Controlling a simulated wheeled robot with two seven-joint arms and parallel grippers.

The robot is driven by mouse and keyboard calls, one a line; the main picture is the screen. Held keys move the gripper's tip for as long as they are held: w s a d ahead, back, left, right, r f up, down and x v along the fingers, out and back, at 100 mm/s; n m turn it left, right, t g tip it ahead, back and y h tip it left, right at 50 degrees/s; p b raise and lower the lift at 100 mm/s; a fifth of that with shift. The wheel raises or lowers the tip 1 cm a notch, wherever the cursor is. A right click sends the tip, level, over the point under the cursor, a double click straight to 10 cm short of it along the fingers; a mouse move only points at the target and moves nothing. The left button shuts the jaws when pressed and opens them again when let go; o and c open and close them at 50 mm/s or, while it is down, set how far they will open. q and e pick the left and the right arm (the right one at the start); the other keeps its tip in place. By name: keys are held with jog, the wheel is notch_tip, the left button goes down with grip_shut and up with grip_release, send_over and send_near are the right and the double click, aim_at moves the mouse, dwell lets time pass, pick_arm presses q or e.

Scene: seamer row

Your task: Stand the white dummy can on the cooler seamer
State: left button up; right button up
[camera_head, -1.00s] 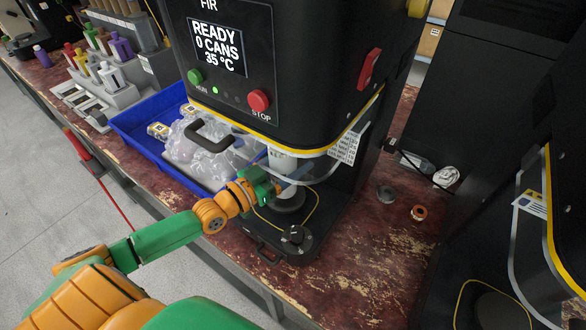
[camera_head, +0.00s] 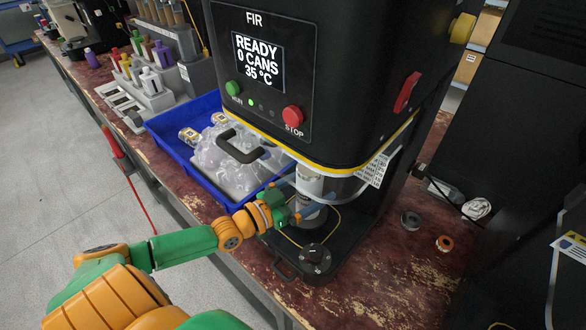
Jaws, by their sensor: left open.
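The seamer marked FIR (camera_head: 330,90) stands on the bench, and its screen reads READY, 0 CANS, 35 °C. A white, can-like cylinder (camera_head: 309,182) shows in its opening, above a round grey pedestal (camera_head: 312,214). I cannot tell for sure whether it is the dummy can or where its lower end rests. My left gripper (camera_head: 302,200) is open in the front of that opening, its bluish fingers close beside the cylinder. Contact cannot be made out. A second dark machine (camera_head: 555,235) is partly in view at the right, its screen out of frame. My right gripper is not in view.
A blue tray (camera_head: 180,150) with clear bagged items stands left of the seamer. Two small rings (camera_head: 411,220) lie on the bench between the machines.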

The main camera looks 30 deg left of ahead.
pick_arm(q)
jog(key=p+v, duration=0.1)
jog(key=v, duration=0.9)
jog(key=shift+s, duration=0.2)
